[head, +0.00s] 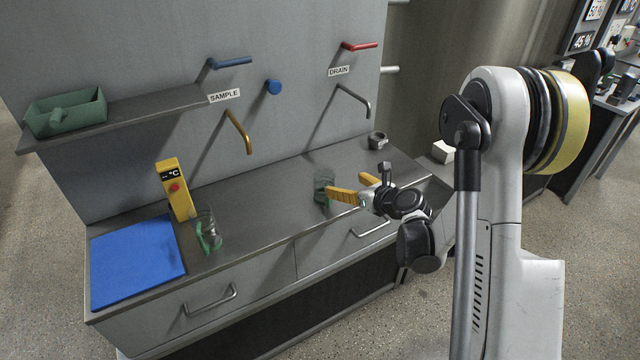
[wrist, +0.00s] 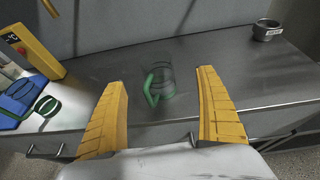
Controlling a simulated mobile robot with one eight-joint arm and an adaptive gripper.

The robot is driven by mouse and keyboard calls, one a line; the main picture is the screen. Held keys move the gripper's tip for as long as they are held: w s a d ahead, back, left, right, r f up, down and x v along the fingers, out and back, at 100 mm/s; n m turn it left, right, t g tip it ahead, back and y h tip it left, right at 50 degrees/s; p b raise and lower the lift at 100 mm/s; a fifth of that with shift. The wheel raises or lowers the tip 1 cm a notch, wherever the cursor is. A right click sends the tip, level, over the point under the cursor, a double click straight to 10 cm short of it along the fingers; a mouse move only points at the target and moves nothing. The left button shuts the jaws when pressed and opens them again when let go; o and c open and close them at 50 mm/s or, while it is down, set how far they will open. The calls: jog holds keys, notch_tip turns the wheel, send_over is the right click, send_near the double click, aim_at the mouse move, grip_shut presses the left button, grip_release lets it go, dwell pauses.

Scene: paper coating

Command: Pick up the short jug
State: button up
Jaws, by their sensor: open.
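A clear glass jug with a green handle (head: 322,181) stands upright on the grey counter; it looks like the shorter of two jugs. In the wrist view this jug (wrist: 167,82) is beyond and between my fingertips, its green handle on the left side. My gripper (head: 349,185) has yellow fingers, spread open and empty, just right of the jug in the head view. Whether a finger touches the glass cannot be told. A second glass jug with a green handle (head: 209,232) stands farther left, near the blue mat (head: 135,262).
A yellow thermometer unit (head: 175,190) stands behind the second jug. A small grey labelled cup (head: 377,140) is at the back right. A gold SAMPLE tap (head: 238,132) and grey DRAIN tap (head: 355,100) overhang the counter. A green tray (head: 66,112) sits on the shelf.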

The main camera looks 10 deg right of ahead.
aim_at(330, 182)
jog(key=x, duration=0.2)
jog(key=b+x, duration=0.1)
jog(key=x, duration=0.2)
jog(key=shift+f+b, duration=0.3)
jog(key=shift+f, duration=0.1)
jog(key=b+x, duration=0.1)
jog(key=x, duration=0.1)
jog(key=b+x, duration=0.1)
jog(key=x, duration=0.2)
jog(key=shift+a+f, duration=0.1)
jog(key=shift+a, duration=0.4)
jog(key=shift+c, duration=0.9)
jog(key=c, duration=1.2)
jog(key=shift+r, duration=0.2)
